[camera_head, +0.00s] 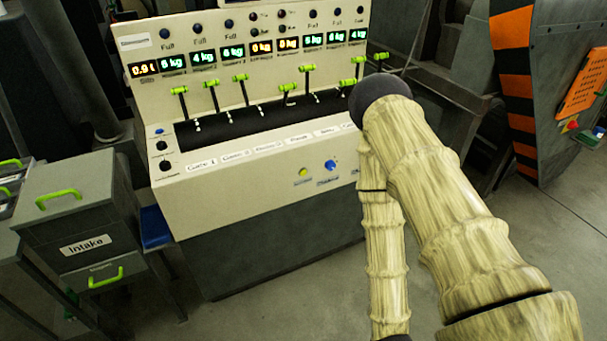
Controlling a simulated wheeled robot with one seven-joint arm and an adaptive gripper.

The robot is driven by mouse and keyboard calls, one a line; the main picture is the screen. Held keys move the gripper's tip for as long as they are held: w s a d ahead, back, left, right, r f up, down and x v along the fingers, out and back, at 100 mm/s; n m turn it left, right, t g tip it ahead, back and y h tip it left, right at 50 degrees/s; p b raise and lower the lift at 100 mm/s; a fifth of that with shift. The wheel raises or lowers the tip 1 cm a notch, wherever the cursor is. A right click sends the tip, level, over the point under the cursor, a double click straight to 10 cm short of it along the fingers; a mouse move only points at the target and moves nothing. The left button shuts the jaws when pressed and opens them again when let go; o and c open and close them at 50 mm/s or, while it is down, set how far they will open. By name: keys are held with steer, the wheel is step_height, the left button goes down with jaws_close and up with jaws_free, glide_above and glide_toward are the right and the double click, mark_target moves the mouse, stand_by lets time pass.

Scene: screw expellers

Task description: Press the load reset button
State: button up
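A cream control console (250,205) stands in the middle of the view. A yellow-green button (303,172) and a blue knob (330,165) sit low on its front, each with a small label I cannot read. Several dark round buttons line the top panel, one at the left (165,33). I cannot tell which control is the load reset button. My beige ribbed arm rises at the right in front of the console and covers part of its right side. My gripper is not visible, so its state does not show.
Green-handled levers (240,78) stand in a dark slot below the lit kg displays (232,51). A grey "Intake" cabinet (85,210) with green handles stands at the left. An orange-and-black striped machine (511,70) stands at the right. Floor (295,300) is clear before the console.

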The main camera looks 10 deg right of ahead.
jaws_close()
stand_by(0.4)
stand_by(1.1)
